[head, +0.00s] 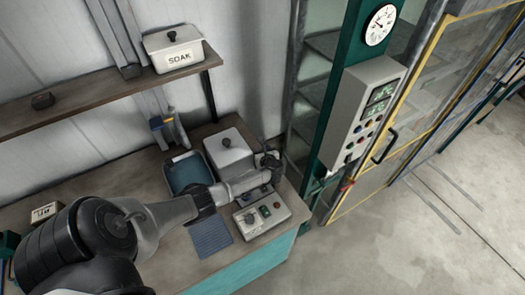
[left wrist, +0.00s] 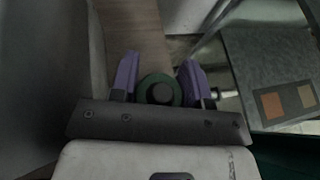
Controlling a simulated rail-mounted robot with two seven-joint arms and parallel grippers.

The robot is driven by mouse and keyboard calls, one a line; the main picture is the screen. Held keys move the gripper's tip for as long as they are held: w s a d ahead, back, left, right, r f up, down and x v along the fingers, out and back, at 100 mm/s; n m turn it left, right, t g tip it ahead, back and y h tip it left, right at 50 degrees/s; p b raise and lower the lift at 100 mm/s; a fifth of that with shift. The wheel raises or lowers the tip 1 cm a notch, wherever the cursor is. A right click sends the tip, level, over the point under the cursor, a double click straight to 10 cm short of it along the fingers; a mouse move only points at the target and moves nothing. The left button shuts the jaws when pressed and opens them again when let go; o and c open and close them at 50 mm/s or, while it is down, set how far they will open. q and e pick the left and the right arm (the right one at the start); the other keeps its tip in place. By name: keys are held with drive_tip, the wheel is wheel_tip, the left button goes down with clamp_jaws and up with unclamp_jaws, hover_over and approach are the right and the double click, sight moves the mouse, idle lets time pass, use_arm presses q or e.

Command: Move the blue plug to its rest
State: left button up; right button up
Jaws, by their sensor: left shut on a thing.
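My left gripper (head: 268,161) is at the back right corner of the bench, just right of a lidded grey box. In the left wrist view its two purple fingers (left wrist: 160,85) are on either side of a round dark green piece (left wrist: 160,78) with a dark centre, and it is shut on this piece. The piece looks green rather than blue here, and I cannot tell whether it is the plug. In the head view the held piece is too small and dark to make out. I cannot pick out the plug's rest. My right gripper is out of view.
The lidded grey box (head: 229,150) and a blue tray (head: 186,174) stand beside my left forearm. A control box (head: 261,215) with knobs and a blue ribbed mat (head: 210,238) lie in front. A green post with a panel (head: 362,115) rises to the right.

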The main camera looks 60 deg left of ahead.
use_arm(q)
drive_tip(key=shift+f+b, duration=0.55)
drive_tip(key=shift+f, duration=0.25)
drive_tip(key=o, duration=1)
drive_tip(key=shift+r, duration=0.1)
drive_tip(key=shift+d, duration=0.1)
drive_tip(key=shift+d+r, duration=0.15)
drive_tip(key=shift+d, duration=0.1)
drive_tip(key=shift+p+v, duration=1.1)
drive_tip(key=shift+v, duration=5.45)
drive_tip(key=shift+s, duration=0.1)
